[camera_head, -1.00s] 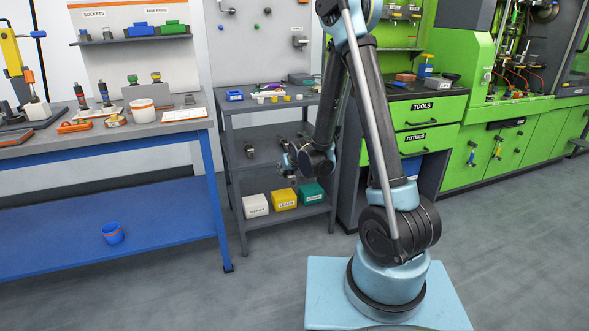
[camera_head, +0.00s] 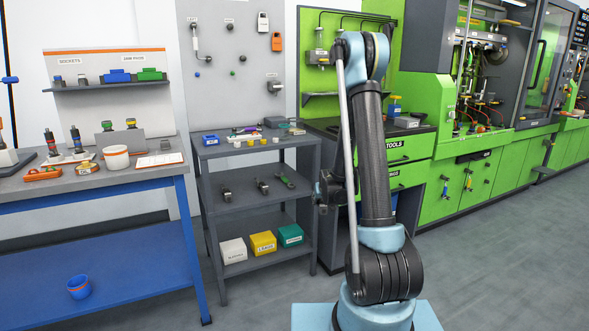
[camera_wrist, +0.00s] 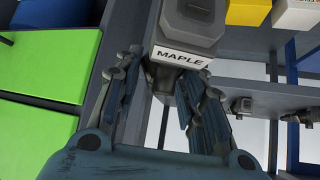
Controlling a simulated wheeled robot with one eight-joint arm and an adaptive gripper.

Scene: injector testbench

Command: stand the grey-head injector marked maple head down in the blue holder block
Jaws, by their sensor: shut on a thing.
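The injector marked MAPLE (camera_wrist: 186,25) shows in the wrist view, with a dark grey blocky head and a white label on its near edge. My gripper (camera_wrist: 170,85) is shut on it, with the fingers on both sides of the part below the label. The injector's far end is cut off by the top edge. In the head view my gripper (camera_head: 326,190) is small, dark and partly hidden behind my arm, beside the grey shelf cart. The injector cannot be made out there.
The grey shelf cart (camera_head: 262,150) holds tools and white, yellow and teal boxes. A blue-legged workbench (camera_head: 150,184) stands left. Green drawers (camera_head: 408,178) are close to my arm. Open floor (camera_head: 490,260) lies at the right.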

